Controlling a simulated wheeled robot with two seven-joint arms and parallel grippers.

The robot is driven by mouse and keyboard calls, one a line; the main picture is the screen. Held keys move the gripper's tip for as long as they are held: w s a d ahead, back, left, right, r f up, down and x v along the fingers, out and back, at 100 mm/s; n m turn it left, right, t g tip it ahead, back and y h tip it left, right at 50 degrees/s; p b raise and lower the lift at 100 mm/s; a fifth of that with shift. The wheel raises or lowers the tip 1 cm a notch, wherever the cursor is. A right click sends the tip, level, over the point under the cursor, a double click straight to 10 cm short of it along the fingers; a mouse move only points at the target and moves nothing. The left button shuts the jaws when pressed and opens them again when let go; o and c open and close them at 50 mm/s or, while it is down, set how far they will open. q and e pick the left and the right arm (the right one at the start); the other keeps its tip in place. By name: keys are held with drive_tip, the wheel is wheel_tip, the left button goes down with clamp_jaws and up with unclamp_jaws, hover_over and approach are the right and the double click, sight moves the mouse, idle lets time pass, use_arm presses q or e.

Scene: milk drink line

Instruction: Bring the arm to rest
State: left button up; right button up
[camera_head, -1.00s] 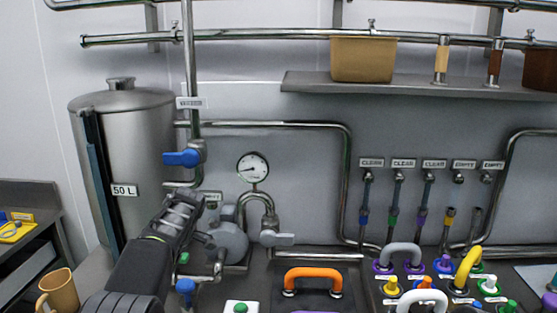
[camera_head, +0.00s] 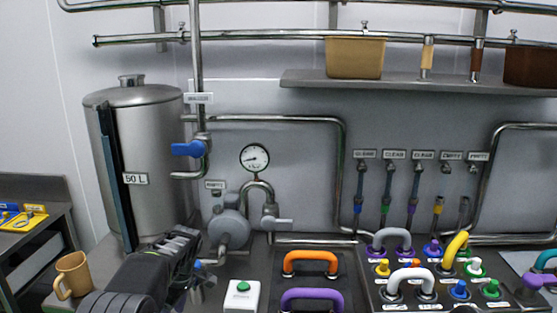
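My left arm comes in at the lower left of the head view. Its gripper (camera_head: 180,245) is low over the counter, in front of the steel tank (camera_head: 150,190) and left of the grey pump (camera_head: 229,230). Its fingers are dark and seen from behind, so I cannot tell whether they are open or shut. No held object shows at it. My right gripper is not in view.
A tan mug (camera_head: 74,272) stands left of my arm. A green-button box (camera_head: 240,296), an orange handle (camera_head: 311,260) and a purple handle (camera_head: 311,296) are to its right. A panel of coloured fittings (camera_head: 410,290) fills the lower right. A blue-handled valve (camera_head: 188,149) is above.

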use_arm(q)
drive_tip(key=s+d+f+m+h, duration=0.25)
drive_tip(key=s+f, duration=0.25)
drive_tip(key=f, duration=0.4)
drive_tip(key=s+d+f+m+h, duration=0.1)
drive_tip(key=s+d+f+m, duration=0.1)
drive_tip(key=s+d+f, duration=0.35)
drive_tip(key=s+d+f+m+h, duration=0.1)
drive_tip(key=s+d+f+m, duration=0.15)
drive_tip(key=s+f, duration=0.6)
drive_tip(key=s+d+f+m+h, duration=0.1)
drive_tip(key=s+d+f+m, duration=0.1)
drive_tip(key=s+d, duration=0.3)
drive_tip(key=s+d+f+m+h+b, duration=0.1)
drive_tip(key=s+d+f+m, duration=0.2)
drive_tip(key=s, duration=0.9)
drive_tip(key=shift+s+d+m+h, duration=0.15)
drive_tip(key=shift+d+m+h, duration=0.2)
drive_tip(key=shift+d, duration=0.55)
